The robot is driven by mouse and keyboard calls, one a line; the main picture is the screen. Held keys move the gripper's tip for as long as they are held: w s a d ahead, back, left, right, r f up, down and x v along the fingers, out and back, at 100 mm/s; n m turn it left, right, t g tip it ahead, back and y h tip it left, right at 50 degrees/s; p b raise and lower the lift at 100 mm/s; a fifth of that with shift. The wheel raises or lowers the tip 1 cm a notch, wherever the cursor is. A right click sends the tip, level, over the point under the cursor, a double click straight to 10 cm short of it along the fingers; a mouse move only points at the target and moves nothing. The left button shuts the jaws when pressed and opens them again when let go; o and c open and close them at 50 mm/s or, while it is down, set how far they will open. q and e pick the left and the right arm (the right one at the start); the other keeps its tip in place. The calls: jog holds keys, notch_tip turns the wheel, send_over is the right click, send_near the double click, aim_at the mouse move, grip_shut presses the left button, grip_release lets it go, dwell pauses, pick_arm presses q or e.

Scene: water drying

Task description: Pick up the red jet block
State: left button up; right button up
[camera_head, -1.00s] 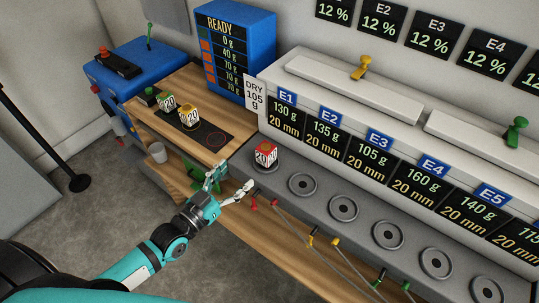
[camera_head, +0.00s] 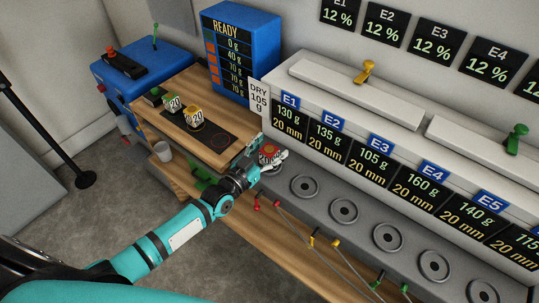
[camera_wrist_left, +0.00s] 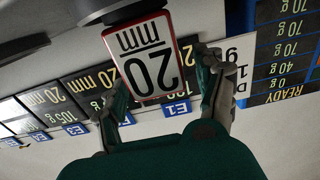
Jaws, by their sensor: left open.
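The red jet block (camera_head: 269,152) has a red top and sits at the E1 place on the grey ledge. In the left wrist view its white "20 mm" face (camera_wrist_left: 145,57) with a red rim appears upside down. My left gripper (camera_head: 269,158) is at the block, its fingers partly covering it. In the left wrist view the open fingers stand on either side of the block's lower part, with a gap visible on both sides. The right gripper is out of view.
A green block (camera_head: 173,103) and a yellow block (camera_head: 194,116) marked 20 stand on the wooden table (camera_head: 180,80). The E1 panel (camera_head: 287,117) is close behind the red block. Empty round seats (camera_head: 305,186) lie to the right. Red-tipped levers (camera_head: 277,205) project below the ledge.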

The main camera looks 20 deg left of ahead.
pick_arm(q)
jog(key=shift+c, duration=0.8)
jog(key=shift+r, duration=0.1)
jog(key=c, duration=1.2)
jog(key=shift+r, duration=0.1)
